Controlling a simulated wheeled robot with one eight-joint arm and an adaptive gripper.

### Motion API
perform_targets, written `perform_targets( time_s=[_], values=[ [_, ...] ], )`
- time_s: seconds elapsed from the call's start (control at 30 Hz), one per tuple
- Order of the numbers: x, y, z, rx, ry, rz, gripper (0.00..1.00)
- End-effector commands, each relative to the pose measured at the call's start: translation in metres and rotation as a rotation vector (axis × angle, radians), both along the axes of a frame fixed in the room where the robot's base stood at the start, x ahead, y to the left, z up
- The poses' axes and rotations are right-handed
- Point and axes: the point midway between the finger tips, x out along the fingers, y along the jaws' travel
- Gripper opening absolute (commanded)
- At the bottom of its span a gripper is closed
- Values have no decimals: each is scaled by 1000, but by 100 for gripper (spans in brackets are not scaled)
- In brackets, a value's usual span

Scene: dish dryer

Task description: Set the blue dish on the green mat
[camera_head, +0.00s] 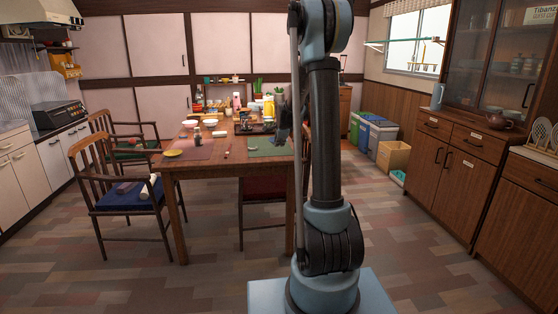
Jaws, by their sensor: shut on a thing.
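The green mat (262,151) lies on the right part of the wooden table's near side, partly hidden by my arm and gripper. My gripper (281,137) is low over the mat's right part, seen small and dark beside my arm. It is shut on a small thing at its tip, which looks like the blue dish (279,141). The dish is mostly hidden, and I cannot tell whether it touches the mat.
The table (220,166) also bears a yellow dish (172,153), a pinkish mat (195,149), bowls, a dark tray and bottles at the back. Chairs (115,190) stand at its left and front. Bins (375,137) and cabinets stand to the right. Open floor lies between.

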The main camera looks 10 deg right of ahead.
Motion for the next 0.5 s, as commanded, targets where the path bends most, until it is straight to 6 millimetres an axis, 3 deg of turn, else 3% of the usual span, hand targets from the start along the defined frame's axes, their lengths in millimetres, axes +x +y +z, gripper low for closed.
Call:
perform_targets(
  time_s=[0.13,0.5],
  values=[
    [2,-5,0,1,0,-6,0],
    [2,-13,-49,0,0,-14,0]
  ],
)
